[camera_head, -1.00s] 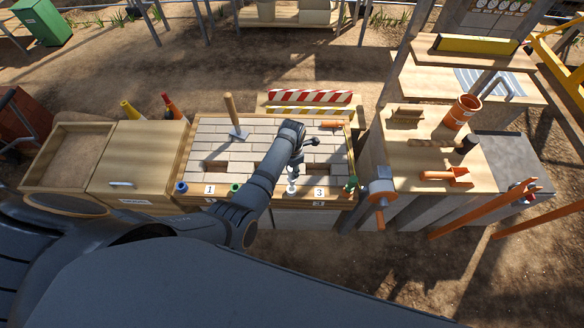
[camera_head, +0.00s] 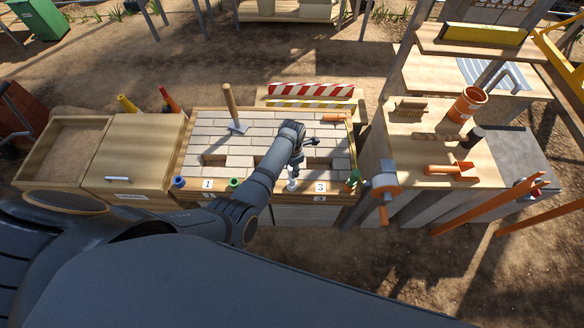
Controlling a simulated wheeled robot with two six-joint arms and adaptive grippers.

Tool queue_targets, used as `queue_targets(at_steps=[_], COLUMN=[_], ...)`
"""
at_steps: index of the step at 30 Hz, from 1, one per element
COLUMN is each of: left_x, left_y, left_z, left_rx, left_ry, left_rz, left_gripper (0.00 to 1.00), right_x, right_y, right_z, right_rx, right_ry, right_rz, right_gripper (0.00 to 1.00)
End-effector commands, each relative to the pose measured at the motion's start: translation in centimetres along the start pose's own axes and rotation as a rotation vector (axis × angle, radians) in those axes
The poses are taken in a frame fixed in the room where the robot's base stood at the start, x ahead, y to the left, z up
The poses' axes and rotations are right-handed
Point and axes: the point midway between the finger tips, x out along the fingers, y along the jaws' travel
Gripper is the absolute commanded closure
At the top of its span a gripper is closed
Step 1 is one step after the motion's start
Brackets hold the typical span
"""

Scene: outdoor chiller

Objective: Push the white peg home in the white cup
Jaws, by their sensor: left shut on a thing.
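The white cup (camera_head: 292,186) stands on the front edge of the brick-topped bench, between the green cup and the label 3. My left gripper (camera_head: 295,167) reaches in over the bench, pointing down right above the white cup. It is shut on the white peg, of which only a small pale part shows between the fingers and the cup. The peg is in line with the cup, but I cannot tell how deep it sits. My right gripper is not in view.
A blue cup (camera_head: 179,182) and a green cup (camera_head: 234,183) stand along the same edge. A green object (camera_head: 353,179) is at its right end, near a grey vise (camera_head: 384,182). A wooden-handled tool (camera_head: 232,108) stands on the bricks. A striped barrier (camera_head: 311,90) lies behind.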

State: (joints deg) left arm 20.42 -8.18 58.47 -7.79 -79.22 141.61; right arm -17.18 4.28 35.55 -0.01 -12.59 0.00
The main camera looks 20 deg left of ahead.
Motion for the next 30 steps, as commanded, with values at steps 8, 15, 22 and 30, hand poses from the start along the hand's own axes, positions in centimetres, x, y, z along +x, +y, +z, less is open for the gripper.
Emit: queue_targets(at_steps=[8, 15, 22, 30], left_x=[1.5, 1.5, 1.5, 2.2], left_y=[0.0, 0.0, 0.0, 0.0], left_z=[0.0, 0.0, 0.0, 0.0], left_rx=[0.000, 0.000, 0.000, 0.000], left_ry=[-0.001, -0.001, -0.001, -0.001], left_rz=[0.001, 0.001, 0.001, 0.001], left_gripper=[1.00, 1.00, 1.00, 1.00], right_x=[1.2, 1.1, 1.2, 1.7], right_y=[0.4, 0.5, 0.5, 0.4], right_z=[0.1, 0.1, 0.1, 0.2], right_rx=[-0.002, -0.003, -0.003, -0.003], right_ry=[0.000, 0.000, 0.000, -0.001], right_rz=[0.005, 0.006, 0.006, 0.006], right_gripper=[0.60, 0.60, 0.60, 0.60])
